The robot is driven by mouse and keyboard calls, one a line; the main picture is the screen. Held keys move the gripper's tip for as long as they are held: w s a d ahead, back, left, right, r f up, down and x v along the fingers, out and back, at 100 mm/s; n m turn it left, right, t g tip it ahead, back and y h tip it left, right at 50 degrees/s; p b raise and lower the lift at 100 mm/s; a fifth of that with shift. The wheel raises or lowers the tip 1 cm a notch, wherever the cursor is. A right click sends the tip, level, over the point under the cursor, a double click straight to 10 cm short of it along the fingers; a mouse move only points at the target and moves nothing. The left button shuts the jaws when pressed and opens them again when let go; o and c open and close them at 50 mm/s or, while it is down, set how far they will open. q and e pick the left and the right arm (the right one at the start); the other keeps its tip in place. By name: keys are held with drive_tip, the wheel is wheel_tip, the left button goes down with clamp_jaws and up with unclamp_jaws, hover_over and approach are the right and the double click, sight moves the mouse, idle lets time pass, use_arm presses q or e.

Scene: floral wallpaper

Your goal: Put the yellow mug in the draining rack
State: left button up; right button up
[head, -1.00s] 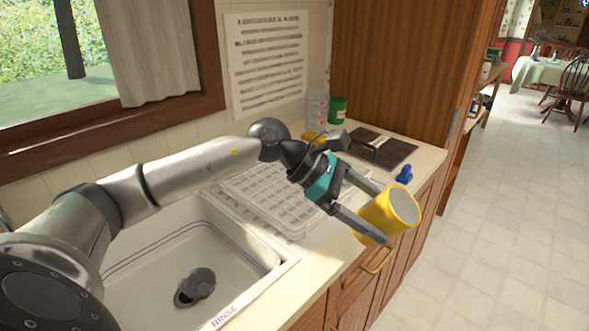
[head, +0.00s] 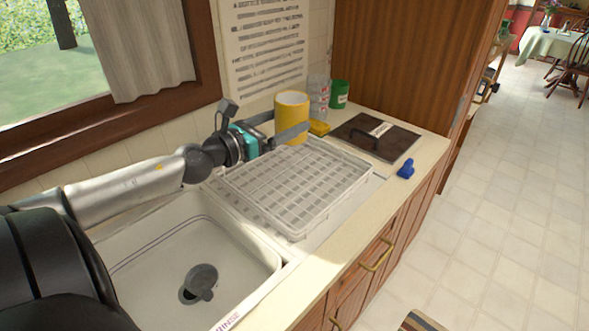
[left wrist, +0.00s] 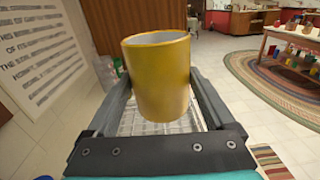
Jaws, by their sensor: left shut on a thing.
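The yellow mug (head: 291,117) is held upright in my left gripper (head: 290,134), near the wall at the back of the counter. It also shows in the left wrist view (left wrist: 158,80) between the two fingers (left wrist: 160,90), with its open top up. The white draining rack (head: 300,185) sits on the counter to the right of the sink. The mug is at the rack's back edge in the head view; part of the rack (left wrist: 140,124) shows below and behind it in the wrist view. My right gripper is not in view.
The sink (head: 190,255) lies left of the rack. Beyond the rack are a dark board (head: 377,137), a green cup (head: 339,93), stacked clear cups (head: 318,95), a yellow sponge-like item (head: 319,128) and a small blue object (head: 406,169). The rack looks empty.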

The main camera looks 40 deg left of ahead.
use_arm(q)
drive_tip(key=shift+a, duration=0.5)
drive_tip(key=shift+y, duration=0.3)
wheel_tip(320, 180, down, 19)
drive_tip(key=b, duration=1.1)
drive_tip(key=shift+f+b, duration=0.25)
drive_tip(key=shift+b, duration=0.1)
drive_tip(key=shift+f, duration=0.15)
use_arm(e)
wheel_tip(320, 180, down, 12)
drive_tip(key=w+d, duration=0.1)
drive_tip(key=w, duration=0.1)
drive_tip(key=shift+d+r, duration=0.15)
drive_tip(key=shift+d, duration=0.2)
use_arm(q)
drive_tip(key=o, duration=1.4)
drive_tip(key=shift+f, duration=0.1)
drive_tip(key=shift+o, duration=0.8)
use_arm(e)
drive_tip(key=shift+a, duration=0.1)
